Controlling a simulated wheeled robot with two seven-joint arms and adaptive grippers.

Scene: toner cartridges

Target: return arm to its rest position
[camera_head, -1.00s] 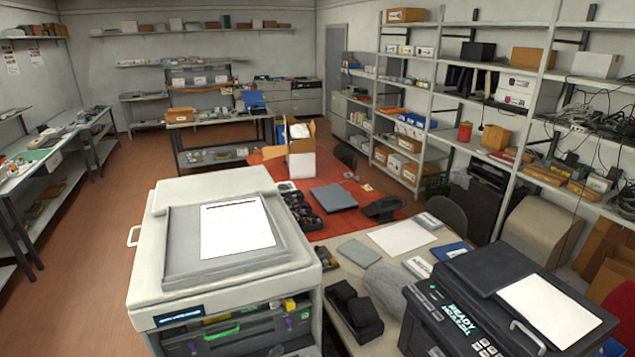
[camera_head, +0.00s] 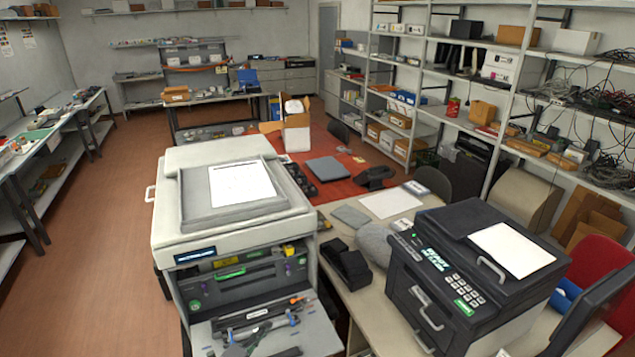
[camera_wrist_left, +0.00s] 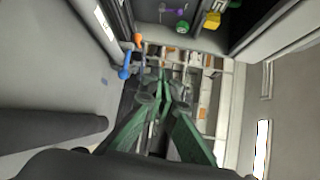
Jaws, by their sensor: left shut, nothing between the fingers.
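My left gripper (camera_head: 246,343) shows only in part at the bottom edge of the head view, low in front of the large copier (camera_head: 172,212). In the left wrist view its green fingers (camera_wrist_left: 162,92) are together with nothing between them. Beneath it is the copier's opened front (camera_head: 318,332), with dark parts and orange and blue pieces. The blue piece (camera_wrist_left: 124,73) also shows to the left of the fingers in the wrist view. A yellow part (camera_head: 289,250) sits inside the copier. My right gripper is not in view.
A black printer (camera_head: 410,285) stands on the table to the right of the copier. A black holder (camera_head: 346,264) and a white sheet (camera_head: 391,203) lie on that table. A red chair (camera_head: 597,262) is at the right. The floor (camera_head: 100,240) left of the copier is clear.

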